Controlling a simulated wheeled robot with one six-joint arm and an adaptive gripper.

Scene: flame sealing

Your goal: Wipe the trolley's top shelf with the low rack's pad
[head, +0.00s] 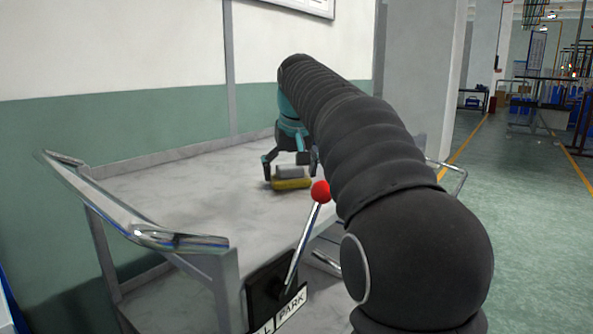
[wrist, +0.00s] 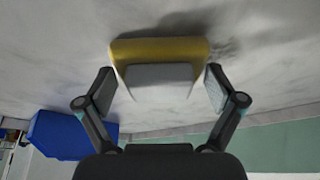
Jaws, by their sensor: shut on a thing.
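The trolley's top shelf (head: 180,191) is a pale, marbled surface with a low rim, and its surface also fills the upper part of the wrist view (wrist: 50,70). The pad (head: 291,184) has a yellow base and a grey block on top. My gripper (head: 291,162) points down over the shelf, its fingers on either side of the pad's grey block. In the wrist view the pad (wrist: 160,50) lies between the fingertips, its yellow base against or very close to the shelf. A dark shadow or smudge shows beside the pad there.
Chrome handles (head: 140,232) stand at the trolley's near left end. A red-knobbed lever (head: 320,191) rises at the front beside a PARK label. A green-and-white wall (head: 120,125) borders the back. A blue object (wrist: 70,135) shows in the wrist view. Open floor (head: 530,230) lies right.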

